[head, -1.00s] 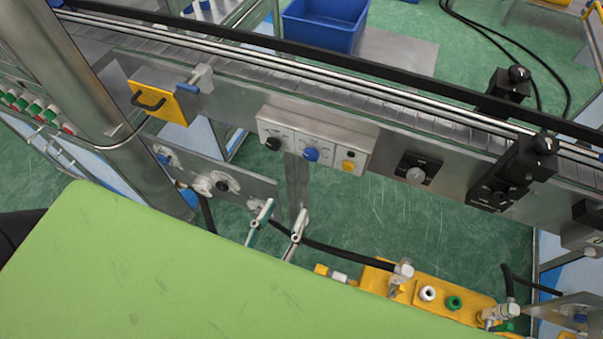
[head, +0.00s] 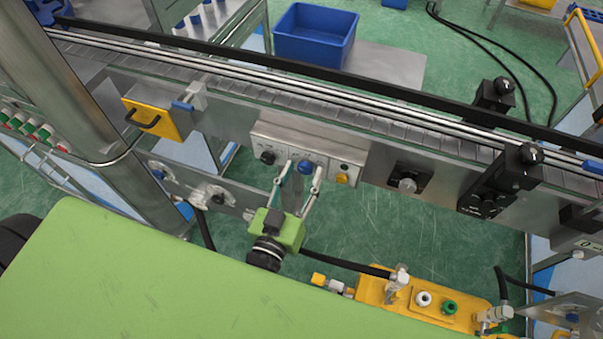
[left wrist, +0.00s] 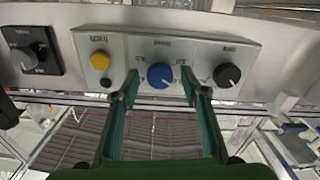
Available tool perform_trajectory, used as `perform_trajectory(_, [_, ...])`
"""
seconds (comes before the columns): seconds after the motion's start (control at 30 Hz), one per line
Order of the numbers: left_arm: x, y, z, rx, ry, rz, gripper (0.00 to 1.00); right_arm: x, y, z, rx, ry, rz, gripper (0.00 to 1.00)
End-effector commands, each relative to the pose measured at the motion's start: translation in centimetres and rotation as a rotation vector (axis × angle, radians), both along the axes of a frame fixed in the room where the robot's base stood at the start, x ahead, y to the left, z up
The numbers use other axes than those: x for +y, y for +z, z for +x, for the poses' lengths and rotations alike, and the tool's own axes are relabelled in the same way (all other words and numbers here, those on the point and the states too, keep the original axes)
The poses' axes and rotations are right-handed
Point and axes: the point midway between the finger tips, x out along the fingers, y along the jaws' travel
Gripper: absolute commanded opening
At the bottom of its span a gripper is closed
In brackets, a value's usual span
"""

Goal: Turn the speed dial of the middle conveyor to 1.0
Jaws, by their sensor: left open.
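A light grey control panel (head: 324,144) on the conveyor's side carries a black dial (head: 267,157), a blue dial (head: 305,167) and a yellow button (head: 342,179). Their labels are too small to read. My left gripper (head: 303,176) is open and empty, its fingertips on either side of the blue dial. In the left wrist view, the blue dial (left wrist: 160,75) sits between the two green fingers (left wrist: 160,82), with a visible gap each side; contact cannot be told. The black dial (left wrist: 227,75) is right of them and the yellow button (left wrist: 100,60) left. My right gripper is not in view.
A separate dark plate with a grey knob (head: 408,185) is right of the panel. A yellow plate with a handle (head: 155,118) is left of it. Black boxes (head: 500,182) stick out further right. A green surface (head: 130,270) fills the lower left.

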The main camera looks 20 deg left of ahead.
Motion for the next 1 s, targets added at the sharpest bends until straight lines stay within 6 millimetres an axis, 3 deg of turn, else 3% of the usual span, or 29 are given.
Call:
perform_trajectory(0.23, [0.0,0.0,0.0,0.001,0.000,0.000,0.38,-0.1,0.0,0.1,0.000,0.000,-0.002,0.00])
perform_trajectory(0.37, [0.0,0.0,0.0,0.001,0.000,0.000,0.05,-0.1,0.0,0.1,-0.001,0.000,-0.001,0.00])
perform_trajectory(0.4, [0.0,0.0,0.0,0.001,0.000,0.000,0.03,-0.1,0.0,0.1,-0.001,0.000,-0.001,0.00])
perform_trajectory(0.73, [0.0,0.0,0.0,0.002,0.000,-0.029,0.03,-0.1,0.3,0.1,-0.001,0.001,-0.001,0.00])
perform_trajectory(1.0, [0.0,0.1,0.0,0.008,-0.001,-0.176,0.03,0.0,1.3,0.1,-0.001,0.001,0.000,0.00])
